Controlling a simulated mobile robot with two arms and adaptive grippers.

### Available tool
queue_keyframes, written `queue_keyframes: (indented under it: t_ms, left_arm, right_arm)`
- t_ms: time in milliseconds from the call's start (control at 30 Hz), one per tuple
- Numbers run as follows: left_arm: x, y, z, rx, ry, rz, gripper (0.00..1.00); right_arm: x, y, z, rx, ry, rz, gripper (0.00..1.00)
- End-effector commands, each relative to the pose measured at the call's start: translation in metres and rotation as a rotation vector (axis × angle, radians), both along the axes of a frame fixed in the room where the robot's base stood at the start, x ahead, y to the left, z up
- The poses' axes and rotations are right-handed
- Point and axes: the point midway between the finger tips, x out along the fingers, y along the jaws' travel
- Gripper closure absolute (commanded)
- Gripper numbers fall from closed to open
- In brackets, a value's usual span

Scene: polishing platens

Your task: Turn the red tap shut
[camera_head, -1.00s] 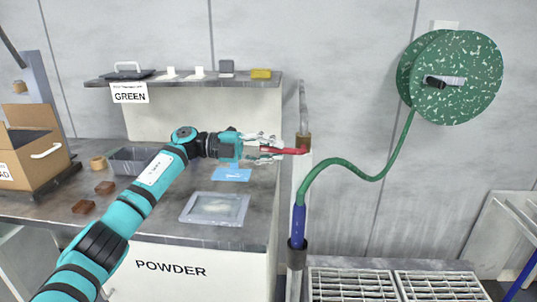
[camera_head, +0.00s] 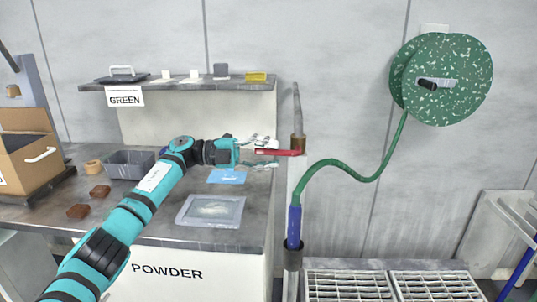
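The red tap handle (camera_head: 287,152) points left from a brass fitting (camera_head: 298,144) on the upright pipe (camera_head: 296,180). My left gripper (camera_head: 265,153) reaches in from the left at the handle's free end. Its fingers look parted, one above and one below the handle, with the tip between them. I cannot tell whether either finger touches it. My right gripper is out of view.
A green hose (camera_head: 350,170) runs from the pipe's blue sleeve (camera_head: 294,222) to a green reel (camera_head: 455,85) on the wall. The bench (camera_head: 150,226) holds a grey tray (camera_head: 211,210), a blue cloth (camera_head: 227,176) and a cardboard box (camera_head: 28,165). Metal grates (camera_head: 348,285) lie at lower right.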

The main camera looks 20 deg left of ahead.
Motion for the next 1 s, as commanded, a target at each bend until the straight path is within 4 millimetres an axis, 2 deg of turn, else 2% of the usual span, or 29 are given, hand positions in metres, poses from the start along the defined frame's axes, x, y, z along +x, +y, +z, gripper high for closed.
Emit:
queue_keyframes:
  t_ms: [267, 367, 467, 800, 1000]
  left_arm:
    - [0.000, 0.002, 0.001, 0.000, -0.001, 0.002, 0.62]
    - [-0.001, 0.008, 0.001, 0.000, -0.001, 0.004, 0.62]
    - [-0.005, 0.022, 0.001, 0.001, -0.001, 0.006, 0.62]
    - [-0.025, 0.090, 0.000, -0.002, 0.000, 0.006, 0.62]
    - [-0.031, 0.113, 0.000, -0.002, -0.002, 0.005, 0.62]
  right_arm:
    - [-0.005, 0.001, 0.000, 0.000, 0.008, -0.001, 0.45]
    - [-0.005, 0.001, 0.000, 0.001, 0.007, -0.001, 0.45]
    - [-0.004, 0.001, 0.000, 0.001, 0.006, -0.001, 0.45]
    - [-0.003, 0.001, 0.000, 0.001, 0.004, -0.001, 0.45]
    - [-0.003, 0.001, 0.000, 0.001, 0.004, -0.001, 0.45]
